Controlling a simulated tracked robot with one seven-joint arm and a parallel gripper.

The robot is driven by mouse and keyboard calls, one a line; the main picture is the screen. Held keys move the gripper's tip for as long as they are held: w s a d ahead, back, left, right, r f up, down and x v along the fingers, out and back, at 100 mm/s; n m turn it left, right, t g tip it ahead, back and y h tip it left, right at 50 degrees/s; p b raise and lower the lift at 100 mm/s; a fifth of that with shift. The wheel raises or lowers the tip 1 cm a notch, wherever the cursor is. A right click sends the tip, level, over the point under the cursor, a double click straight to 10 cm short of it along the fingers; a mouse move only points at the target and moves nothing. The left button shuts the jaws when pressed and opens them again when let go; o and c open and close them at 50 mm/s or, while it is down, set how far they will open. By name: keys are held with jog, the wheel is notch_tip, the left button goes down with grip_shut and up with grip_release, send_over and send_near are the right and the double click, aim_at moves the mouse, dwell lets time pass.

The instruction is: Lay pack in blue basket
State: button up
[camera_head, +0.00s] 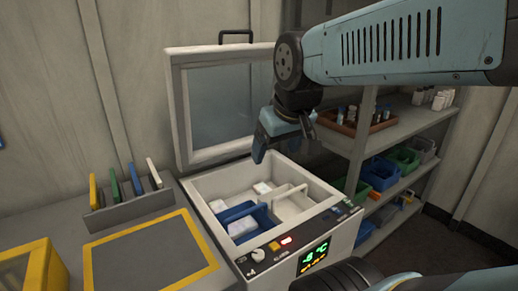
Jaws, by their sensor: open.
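The blue basket (258,212) sits inside an open cold box (202,186), toward its front left. A white pack (241,227) shows within the blue basket's outline. Another small white pack (262,188) lies in the box behind the blue basket. A cream basket (292,203) with a raised handle stands to the right of the blue one. My gripper (284,146) is open and empty, above the back of the box, in front of the raised lid. It is apart from the packs and baskets.
The glass lid (222,98) stands up behind the box. The front panel has a knob and a green display (313,257). A bench at left holds a yellow-edged mat (150,262) and a rack (130,210) of coloured plates. Shelves (390,135) with bins stand at right.

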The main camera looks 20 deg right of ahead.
jog(key=shift+s+a+r+m, duration=0.15)
jog(key=shift+s+m, duration=0.45)
jog(key=shift+s, duration=0.5)
jog(key=shift+c, duration=0.5)
